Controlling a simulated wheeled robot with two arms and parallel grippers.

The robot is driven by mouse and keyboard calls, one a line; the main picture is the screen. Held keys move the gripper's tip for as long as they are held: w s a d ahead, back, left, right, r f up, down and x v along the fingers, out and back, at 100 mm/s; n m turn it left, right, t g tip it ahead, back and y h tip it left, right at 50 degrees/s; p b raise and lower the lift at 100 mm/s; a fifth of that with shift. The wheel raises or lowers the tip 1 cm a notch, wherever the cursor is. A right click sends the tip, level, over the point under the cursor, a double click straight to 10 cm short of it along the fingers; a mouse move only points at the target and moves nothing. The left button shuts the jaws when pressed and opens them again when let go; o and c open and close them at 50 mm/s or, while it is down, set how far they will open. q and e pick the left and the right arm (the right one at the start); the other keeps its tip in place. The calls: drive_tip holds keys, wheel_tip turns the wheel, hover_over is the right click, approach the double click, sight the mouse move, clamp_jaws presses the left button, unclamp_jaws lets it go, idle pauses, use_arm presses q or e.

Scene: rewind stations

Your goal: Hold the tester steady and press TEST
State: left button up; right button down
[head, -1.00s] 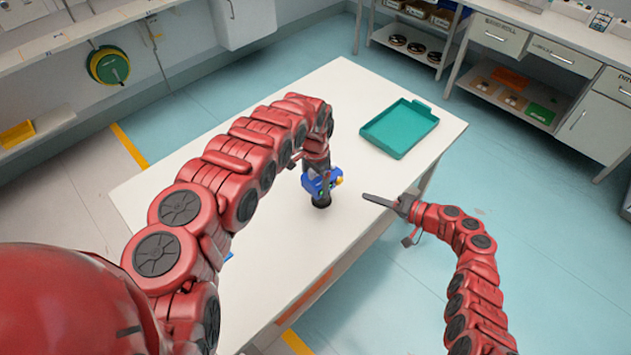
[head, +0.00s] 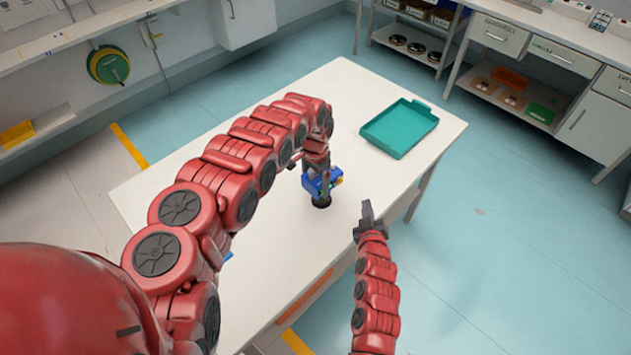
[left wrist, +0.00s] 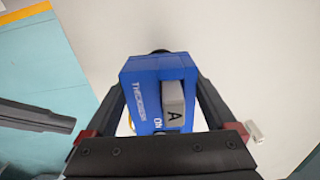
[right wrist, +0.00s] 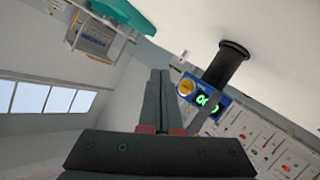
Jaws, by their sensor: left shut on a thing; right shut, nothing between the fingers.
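The blue tester (head: 325,184) is near the middle of the white table, with a black round part (head: 321,201) below it. My left gripper (head: 319,177) is shut on it; in the left wrist view its fingers flank the blue body (left wrist: 143,90), which bears a grey block marked A. The right wrist view shows the tester's side (right wrist: 222,101), a lit green display (right wrist: 206,102) and a round yellow button (right wrist: 186,87). My right gripper (head: 367,206) is shut and empty, apart from the tester, to its right in the head view. I cannot read a TEST label.
A teal tray (head: 400,128) lies at the table's far right. The white table (head: 350,85) is clear around the tester. A small white object (left wrist: 255,131) shows right of my left gripper in the left wrist view. Shelves and drawers (head: 545,48) stand at the back right.

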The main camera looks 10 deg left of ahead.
sight(340, 182)
drive_tip(key=w+a, duration=0.4)
drive_tip(key=a, duration=0.2)
drive_tip(key=shift+w+a, duration=0.25)
drive_tip(key=shift+w, duration=0.1)
drive_tip(key=shift+w+a, duration=0.1)
idle(1.8)
drive_tip(key=shift+w+a, duration=0.15)
drive_tip(key=shift+a, duration=0.1)
drive_tip(key=shift+s+d+r, duration=0.1)
drive_tip(key=shift+s+d, duration=0.2)
drive_tip(key=shift+d, duration=0.05)
